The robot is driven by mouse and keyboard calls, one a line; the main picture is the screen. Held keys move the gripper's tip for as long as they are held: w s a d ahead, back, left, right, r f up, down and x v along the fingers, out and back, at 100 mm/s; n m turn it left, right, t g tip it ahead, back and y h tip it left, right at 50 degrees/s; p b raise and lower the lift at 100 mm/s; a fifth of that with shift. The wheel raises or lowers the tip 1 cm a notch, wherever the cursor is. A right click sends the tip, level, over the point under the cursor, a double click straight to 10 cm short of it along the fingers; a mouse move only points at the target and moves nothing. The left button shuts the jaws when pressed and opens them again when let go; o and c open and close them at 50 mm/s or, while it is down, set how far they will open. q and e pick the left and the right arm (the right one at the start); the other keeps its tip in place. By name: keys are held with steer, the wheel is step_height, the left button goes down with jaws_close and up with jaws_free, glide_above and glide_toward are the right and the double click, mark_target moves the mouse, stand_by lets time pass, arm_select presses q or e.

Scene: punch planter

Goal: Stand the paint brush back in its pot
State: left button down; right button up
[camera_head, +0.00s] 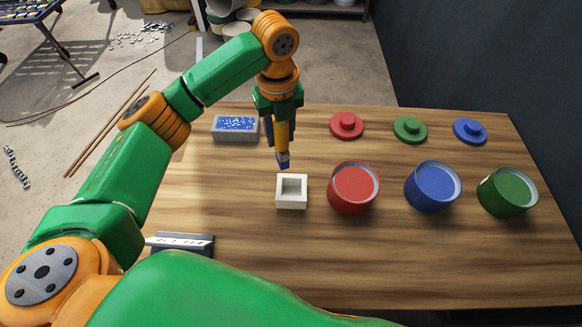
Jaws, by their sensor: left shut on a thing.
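My left gripper (281,112) points down over the middle-left of the table and is shut on the paint brush (282,140). The brush has a yellow-orange handle and hangs nearly upright, with its blue-tipped end (283,161) down. A small white square pot (291,204) with a dark opening stands on the table just in front of the brush. In the picture the brush tip shows a little above the pot's back rim; the exact gap and height are hard to tell. My right gripper is not in view.
Red (353,200), blue (420,198) and green (495,204) paint cans stand right of the pot. Red (347,131), green (409,137) and blue (469,138) lids lie behind them. A grey tray with blue contents (219,136) sits back left. The wooden table (420,265) is clear at the front right.

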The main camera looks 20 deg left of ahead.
arm_select(q)
steer(key=s+d+f+p, duration=0.1)
steer(key=s+d+f, duration=0.2)
steer(key=f, duration=0.5)
steer(key=shift+s+d+f, duration=0.15)
steer(key=c, duration=0.6)
jaws_free()
steer(key=shift+w+f, duration=0.15)
steer(key=shift+w, duration=0.05)
steer(key=shift+c, duration=0.2)
steer(key=shift+o, duration=0.6)
steer(key=shift+w, duration=0.2)
step_height(320, 180, up, 12)
